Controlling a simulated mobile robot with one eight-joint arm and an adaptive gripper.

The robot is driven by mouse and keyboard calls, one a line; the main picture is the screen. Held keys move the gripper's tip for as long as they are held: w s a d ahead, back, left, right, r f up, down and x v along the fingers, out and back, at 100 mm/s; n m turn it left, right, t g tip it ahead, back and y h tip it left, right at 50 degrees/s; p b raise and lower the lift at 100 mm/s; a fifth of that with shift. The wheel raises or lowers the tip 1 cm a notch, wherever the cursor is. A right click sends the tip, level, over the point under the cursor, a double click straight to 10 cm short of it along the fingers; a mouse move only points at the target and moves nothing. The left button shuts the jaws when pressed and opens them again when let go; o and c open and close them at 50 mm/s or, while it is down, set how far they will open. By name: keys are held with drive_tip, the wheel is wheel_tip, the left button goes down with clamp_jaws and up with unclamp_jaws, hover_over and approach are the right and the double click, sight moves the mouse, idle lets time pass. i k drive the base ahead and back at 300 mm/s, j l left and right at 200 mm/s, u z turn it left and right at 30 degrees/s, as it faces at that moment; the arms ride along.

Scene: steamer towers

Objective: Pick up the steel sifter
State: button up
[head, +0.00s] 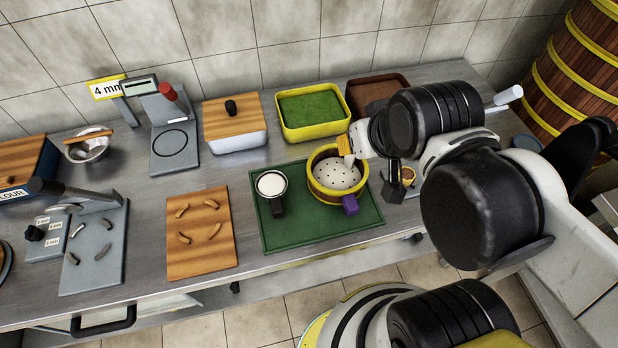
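A round steel-rimmed sifter (271,184) with a black handle lies on the green mat (283,240). It looks white inside, and its handle points toward the front edge. To its right, close beside it, stands a round yellow-rimmed steamer (335,176) with a pale perforated floor and a purple block at its front. My arm reaches in from the right, and its end, where my gripper (348,152) is, hangs over the steamer's back right rim, apart from the sifter. The fingers are small and partly hidden by the arm, so their opening is unclear.
A wooden board (203,258) with curved pieces lies left of the mat. Behind stand a wooden-lidded box (235,122), a yellow tray (313,134) with a green inside and a brown tray (357,87). A steel bowl (88,158) sits far left. The space above the sifter is clear.

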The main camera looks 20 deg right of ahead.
sight(272, 185)
drive_tip(key=k+j+z, duration=0.2)
drive_tip(key=k, duration=0.25)
drive_tip(key=k+j+z, duration=0.15)
drive_tip(key=k, duration=0.3)
drive_tip(key=k+j+z, duration=0.2)
drive_tip(key=k, duration=0.25)
drive_tip(key=l, duration=0.1)
